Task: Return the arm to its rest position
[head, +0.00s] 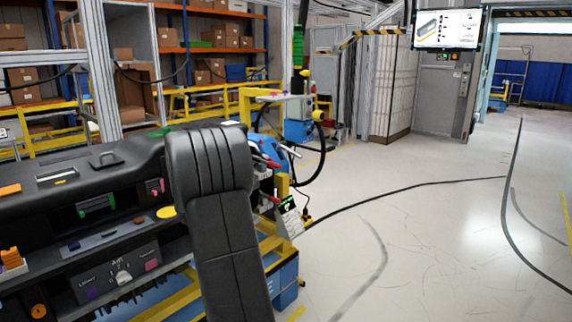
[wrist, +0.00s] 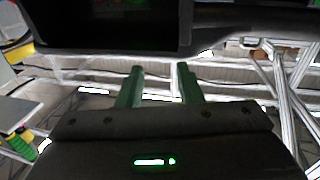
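My arm shows in the head view as a thick black link (head: 215,190) standing in front of the right part of the black dashboard module (head: 70,180). My gripper (wrist: 159,68) shows in the wrist view as two green fingers set apart, with nothing between them. Its fingertips cannot be made out in the head view. A dark body (wrist: 105,25) fills the upper part of the wrist view, beyond the fingertips; I cannot tell if it is the dashboard.
The dashboard sits on a yellow and blue frame (head: 283,285), with a small screen and tools by its right end. Shelves with boxes (head: 205,75) stand behind. A monitor (head: 447,29) hangs at the upper right. The floor (head: 420,220) to the right is clear.

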